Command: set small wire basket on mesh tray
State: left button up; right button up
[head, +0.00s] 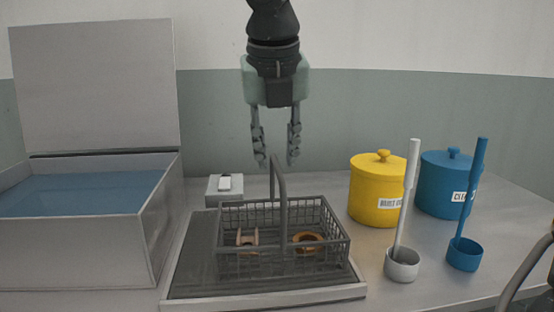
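The small wire basket (334,242) is grey and rests upright on the dark mesh tray (196,263), over its right part. Its tall arched handle (282,195) stands up from the middle. An orange ring and a small tan part lie inside it. My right gripper (276,162) hangs down from the top of the view, just above the basket. Its two fingers are apart, with the top of the handle at or just below their tips. I see no contact between fingers and handle. My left gripper is not in view.
An open metal tank (100,245) of bluish liquid, lid raised, stands left. A small box (224,190) sits behind the tray. Right are yellow (376,185) and blue (440,190) lidded pots and two cups (402,266) (465,256) with upright handles. A curved grey bar (524,268) enters lower right.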

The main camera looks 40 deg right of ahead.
jog(key=v, duration=1)
dwell(1.1)
